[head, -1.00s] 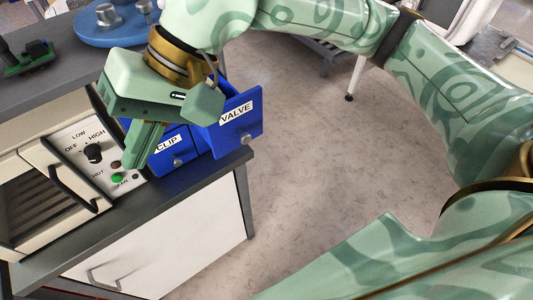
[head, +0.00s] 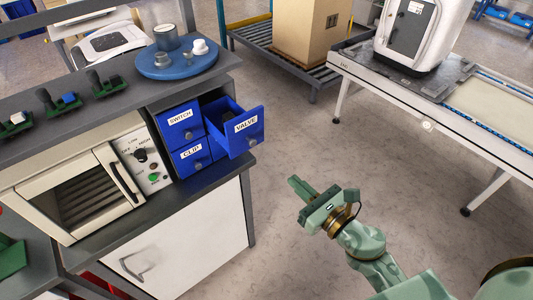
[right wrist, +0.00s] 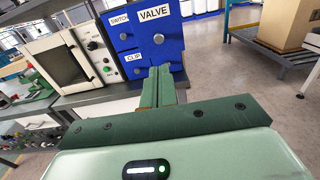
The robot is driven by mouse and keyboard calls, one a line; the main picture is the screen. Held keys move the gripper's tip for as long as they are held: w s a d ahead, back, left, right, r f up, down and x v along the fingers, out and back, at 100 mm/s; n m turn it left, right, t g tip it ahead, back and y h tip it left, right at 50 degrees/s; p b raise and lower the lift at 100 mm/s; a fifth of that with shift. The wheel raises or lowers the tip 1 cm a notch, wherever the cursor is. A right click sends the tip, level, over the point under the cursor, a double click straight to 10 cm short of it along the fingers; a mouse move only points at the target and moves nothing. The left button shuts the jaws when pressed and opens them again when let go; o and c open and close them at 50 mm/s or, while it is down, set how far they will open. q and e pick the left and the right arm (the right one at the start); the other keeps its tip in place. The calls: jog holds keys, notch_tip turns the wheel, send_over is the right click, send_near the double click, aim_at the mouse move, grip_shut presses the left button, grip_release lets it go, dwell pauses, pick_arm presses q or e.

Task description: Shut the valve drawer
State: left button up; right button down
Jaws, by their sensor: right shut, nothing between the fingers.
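The blue valve drawer (head: 240,128), with a white VALVE label and a grey knob, is pulled out of the blue drawer cabinet, and its open top shows in the head view. Its front also shows in the right wrist view (right wrist: 157,30). The switch drawer (head: 181,123) and the clip drawer (head: 193,157) look shut. My right gripper (head: 297,184) is shut and empty over the open floor, apart from the drawer, to its lower right in the head view. In the right wrist view its fingers point towards the drawer cabinet. My left gripper is not in view.
An oven (head: 82,180) with a dial panel stands left of the drawers on the bench. A blue round tray (head: 153,71) with a cup and small items sits above them. A conveyor (head: 450,98) with a white machine is at the right. The floor between is clear.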

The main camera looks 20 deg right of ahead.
aim_at(254, 144)
jog(key=p+x, duration=0.2)
jog(key=x, duration=1.1)
jog(key=shift+w, duration=0.15)
jog(key=shift+w+a+f, duration=0.1)
jog(key=shift+w+a, duration=0.05)
jog(key=shift+w, duration=0.2)
